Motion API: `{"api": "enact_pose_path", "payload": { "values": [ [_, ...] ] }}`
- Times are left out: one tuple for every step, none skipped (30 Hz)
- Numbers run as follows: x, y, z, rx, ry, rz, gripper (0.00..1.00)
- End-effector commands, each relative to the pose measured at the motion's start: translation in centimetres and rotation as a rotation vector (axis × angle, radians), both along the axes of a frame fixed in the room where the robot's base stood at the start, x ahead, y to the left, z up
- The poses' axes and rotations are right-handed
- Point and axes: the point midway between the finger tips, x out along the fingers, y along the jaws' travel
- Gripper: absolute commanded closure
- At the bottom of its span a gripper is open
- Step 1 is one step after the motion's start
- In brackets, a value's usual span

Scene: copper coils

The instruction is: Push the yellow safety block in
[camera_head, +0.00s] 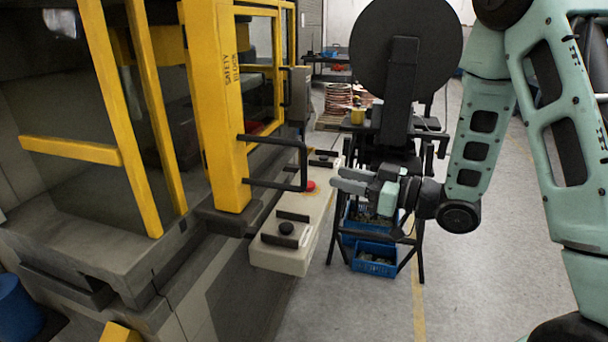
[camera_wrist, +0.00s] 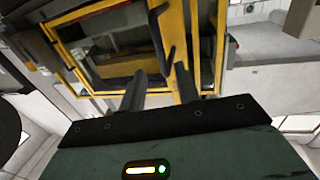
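The yellow safety block (camera_head: 222,120) is a tall upright column with "SAFETY BLOCK" lettered on its upper face. It stands at the front of the press on a dark base. A black bar handle (camera_head: 304,165) sticks out from its right side. My gripper (camera_head: 338,180) is to the right of the handle, apart from it, with its fingers pointing left towards the press. In the wrist view my gripper (camera_wrist: 160,85) shows two dark fingers with a gap between them and nothing held. Yellow press parts lie beyond the fingers; which one is the block is hard to tell there.
A pale control panel (camera_head: 285,260) with a red button (camera_head: 309,186) and black knobs juts out below the handle. Behind my gripper stands a dark stand (camera_head: 400,90) with blue bins (camera_head: 375,258). The floor in front is clear.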

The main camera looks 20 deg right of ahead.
Motion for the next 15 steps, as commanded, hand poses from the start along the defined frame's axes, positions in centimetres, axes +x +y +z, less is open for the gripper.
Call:
{"api": "enact_pose_path", "payload": {
  "values": [
    [0.7,0.8,0.6,0.0,0.001,0.005,0.68],
    [1.0,1.2,0.5,0.001,0.002,0.006,0.68],
    [1.6,1.7,0.6,0.0,0.001,0.006,0.68],
    [2.0,2.0,0.6,0.0,0.001,0.005,0.68],
    [2.5,2.5,0.6,-0.001,0.002,0.005,0.68],
    [3.0,3.0,0.6,0.0,0.001,0.005,0.68],
    [3.4,3.4,0.6,0.001,0.002,0.005,0.68],
    [3.9,3.8,0.6,0.001,0.001,0.005,0.68],
    [4.4,4.3,0.6,0.0,0.001,0.005,0.68],
    [4.8,4.6,0.6,0.0,0.001,0.004,0.68],
    [5.2,5.0,0.6,0.0,0.0,0.004,0.68],
    [5.6,5.3,0.5,-0.001,0.001,0.003,0.68],
    [5.9,5.6,0.5,-0.001,0.001,0.002,0.68],
    [6.2,5.8,0.5,-0.001,0.001,0.003,0.68],
    [6.5,6.1,0.4,-0.001,0.001,0.003,0.68]
  ]
}}
